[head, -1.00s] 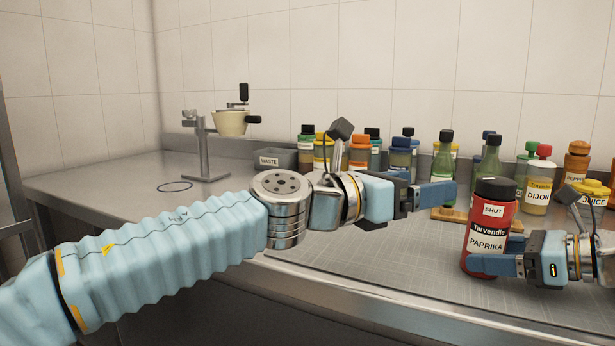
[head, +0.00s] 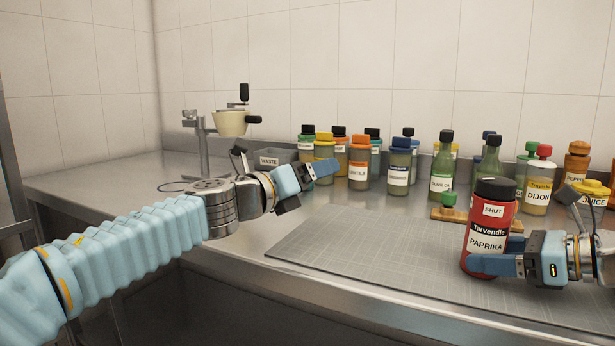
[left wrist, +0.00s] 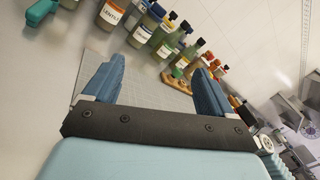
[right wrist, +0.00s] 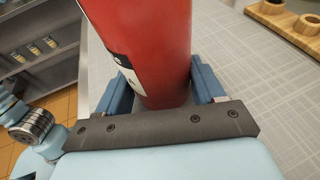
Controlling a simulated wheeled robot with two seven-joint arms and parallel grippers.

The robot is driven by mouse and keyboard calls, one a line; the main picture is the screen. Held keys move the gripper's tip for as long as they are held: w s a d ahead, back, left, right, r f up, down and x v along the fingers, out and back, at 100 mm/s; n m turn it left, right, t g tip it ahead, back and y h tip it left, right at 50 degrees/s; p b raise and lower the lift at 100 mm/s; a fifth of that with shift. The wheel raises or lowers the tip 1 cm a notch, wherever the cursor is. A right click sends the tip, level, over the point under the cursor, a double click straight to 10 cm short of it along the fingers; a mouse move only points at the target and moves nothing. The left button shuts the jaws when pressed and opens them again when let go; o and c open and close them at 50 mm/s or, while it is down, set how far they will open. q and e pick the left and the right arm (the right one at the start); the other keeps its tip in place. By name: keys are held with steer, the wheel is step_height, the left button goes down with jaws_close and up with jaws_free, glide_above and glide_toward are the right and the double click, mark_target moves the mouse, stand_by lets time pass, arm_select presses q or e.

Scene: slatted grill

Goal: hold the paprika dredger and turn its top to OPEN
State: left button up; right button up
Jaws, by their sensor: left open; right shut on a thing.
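The paprika dredger (head: 487,228) is a red can with a black top (head: 495,189), upright at the right of the head view. Its upper label reads SHUT, with Tarvendle and PAPRIKA below. My right gripper (head: 497,264) is shut on its lower body from the right; the right wrist view shows the red body (right wrist: 150,45) between both fingers. My left gripper (head: 325,172) is open and empty, well to the left of the dredger and raised above the counter. In the left wrist view its fingers (left wrist: 155,85) stand apart with nothing between them. The dredger is not visible there.
A grey mat (head: 350,250) covers the counter's front. Several bottles stand along the back wall, including an orange-capped one (head: 359,165) and a Dijon bottle (head: 538,185). The mat's middle is clear.

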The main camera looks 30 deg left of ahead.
arm_select(q)
steer(key=shift+a, duration=0.35)
stand_by(0.3)
steer(key=n+g+h, duration=0.4)
steer(key=n+h, duration=0.2)
steer(key=n, duration=1.9)
glide_toward(504, 177)
steer(key=x, duration=1)
steer(key=shift+s+f, duration=0.1)
steer(key=shift+f, duration=0.15)
